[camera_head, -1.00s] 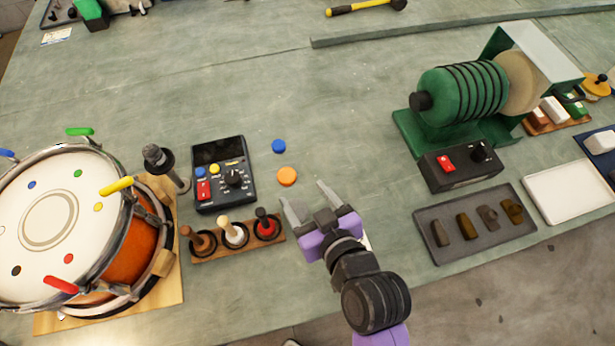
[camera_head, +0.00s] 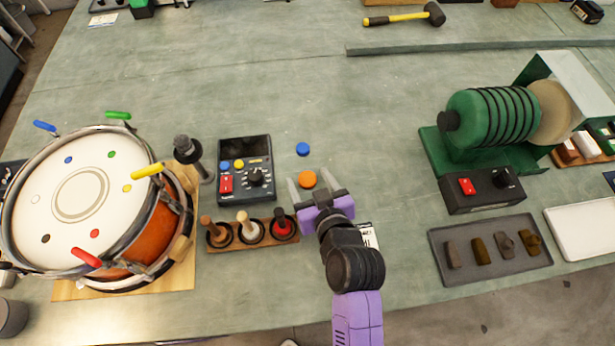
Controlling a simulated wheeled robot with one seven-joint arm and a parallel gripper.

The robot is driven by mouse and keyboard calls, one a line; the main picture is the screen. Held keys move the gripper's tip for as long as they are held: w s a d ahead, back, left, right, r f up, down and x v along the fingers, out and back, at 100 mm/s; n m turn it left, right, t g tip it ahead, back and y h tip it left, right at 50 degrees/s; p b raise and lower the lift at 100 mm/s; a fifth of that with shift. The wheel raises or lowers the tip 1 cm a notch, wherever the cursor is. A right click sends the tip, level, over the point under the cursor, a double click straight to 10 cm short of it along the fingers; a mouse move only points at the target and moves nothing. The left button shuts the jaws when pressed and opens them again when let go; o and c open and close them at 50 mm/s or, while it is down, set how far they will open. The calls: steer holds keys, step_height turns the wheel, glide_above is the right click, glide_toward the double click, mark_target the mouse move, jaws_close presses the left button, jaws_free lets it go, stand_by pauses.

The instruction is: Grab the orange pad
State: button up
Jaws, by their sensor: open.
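The orange pad (camera_head: 307,179) is a small round disc lying on the green-grey bench, just below a blue pad (camera_head: 302,148). My purple and grey gripper (camera_head: 307,186) is open, its two fingers pointing up the picture. In this view the fingertips appear on either side of the orange pad. I cannot tell whether they are down at the pad's height or touching it.
A black control box (camera_head: 246,168) stands close on the left. A wooden rack (camera_head: 252,235) with several handled tools lies below it. A drum (camera_head: 92,205) stands far left. A green roller machine (camera_head: 490,125) and a grey tray (camera_head: 490,250) are at right. The bench above the blue pad is clear.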

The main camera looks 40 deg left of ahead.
steer(key=c, duration=1.4)
jaws_close()
steer(key=shift+r, duration=0.15)
